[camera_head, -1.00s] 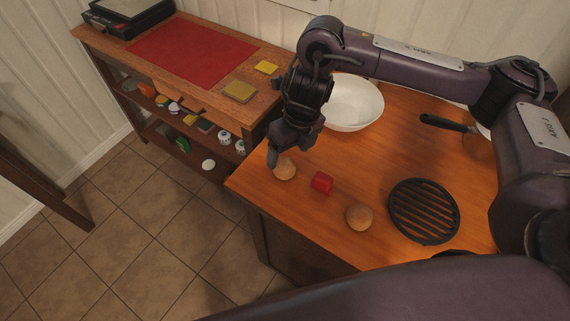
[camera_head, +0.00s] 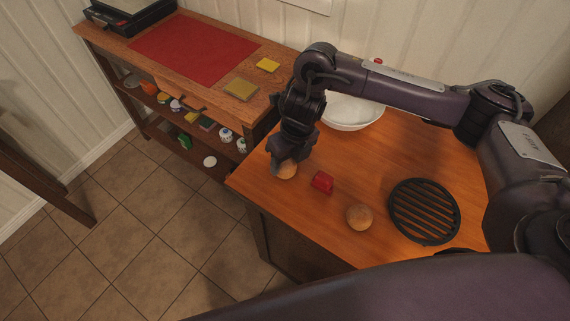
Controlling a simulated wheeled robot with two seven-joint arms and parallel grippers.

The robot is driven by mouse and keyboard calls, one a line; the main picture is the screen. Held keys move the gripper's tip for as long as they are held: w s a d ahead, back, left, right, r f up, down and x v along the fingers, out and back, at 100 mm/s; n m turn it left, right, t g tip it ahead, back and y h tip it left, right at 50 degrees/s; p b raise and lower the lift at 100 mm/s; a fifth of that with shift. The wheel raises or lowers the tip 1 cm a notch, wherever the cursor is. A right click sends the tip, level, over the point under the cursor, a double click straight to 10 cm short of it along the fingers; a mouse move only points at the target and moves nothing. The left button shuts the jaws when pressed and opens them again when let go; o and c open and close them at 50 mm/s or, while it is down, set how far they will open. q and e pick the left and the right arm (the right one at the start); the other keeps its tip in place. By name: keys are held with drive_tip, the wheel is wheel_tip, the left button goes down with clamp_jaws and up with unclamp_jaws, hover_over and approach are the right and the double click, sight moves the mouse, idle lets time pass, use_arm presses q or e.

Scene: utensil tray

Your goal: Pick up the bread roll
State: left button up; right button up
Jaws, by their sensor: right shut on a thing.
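A round tan bread roll (camera_head: 288,172) is at the left part of the wooden table. My right gripper (camera_head: 284,165) comes down over it from above and is shut on it; the fingers and the hand hide part of the roll. I cannot tell whether the roll touches the table. A second similar roll (camera_head: 359,217) lies on the table near its front edge, apart from the gripper. My left gripper is not in view.
A red block (camera_head: 322,182) lies between the two rolls. A black round grate (camera_head: 424,211) is to the right. A white bowl (camera_head: 352,112) stands behind my right arm. A shelf unit with a red mat (camera_head: 193,50) stands at the left.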

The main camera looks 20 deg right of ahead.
drive_tip(key=shift+c, duration=0.6)
drive_tip(key=shift+r, duration=0.15)
